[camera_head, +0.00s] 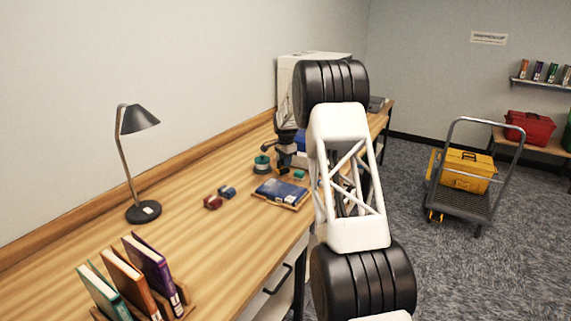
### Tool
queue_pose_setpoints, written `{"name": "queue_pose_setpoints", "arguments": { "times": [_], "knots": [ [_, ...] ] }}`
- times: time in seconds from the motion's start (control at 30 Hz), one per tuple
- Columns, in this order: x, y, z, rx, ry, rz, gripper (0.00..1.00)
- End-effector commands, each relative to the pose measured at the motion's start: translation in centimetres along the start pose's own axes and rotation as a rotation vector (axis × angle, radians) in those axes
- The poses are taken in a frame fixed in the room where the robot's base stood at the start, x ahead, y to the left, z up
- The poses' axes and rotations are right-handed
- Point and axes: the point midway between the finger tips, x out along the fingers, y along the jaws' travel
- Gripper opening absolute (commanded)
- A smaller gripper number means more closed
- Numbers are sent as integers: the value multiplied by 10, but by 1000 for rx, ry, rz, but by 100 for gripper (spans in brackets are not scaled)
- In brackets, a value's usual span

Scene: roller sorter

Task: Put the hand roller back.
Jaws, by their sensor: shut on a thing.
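I cannot make out the hand roller in this view. My gripper is not visible; my white and black arm stands in front of the right part of the bench and hides what is behind it. Some dark parts show through the arm's open lattice, but I cannot tell what they are.
A dark stand-like object (285,150) is behind. A cart (465,205) carries a yellow toolbox (467,171).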

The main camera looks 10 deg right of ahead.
Motion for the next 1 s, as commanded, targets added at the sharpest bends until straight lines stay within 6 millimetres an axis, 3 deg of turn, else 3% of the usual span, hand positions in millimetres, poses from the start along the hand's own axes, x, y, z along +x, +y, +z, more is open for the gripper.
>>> {"name": "queue_pose_setpoints", "arguments": {
  "times": [0.57, 0.6, 0.73, 1.0],
  "knots": [
    [9, 0, 0, 0, 1, -2, 0],
    [10, 0, 0, 0, 1, -2, 19],
    [10, 0, 0, 0, 1, -2, 38],
    [10, 0, 0, 0, 1, -1, 41]
  ]
}}
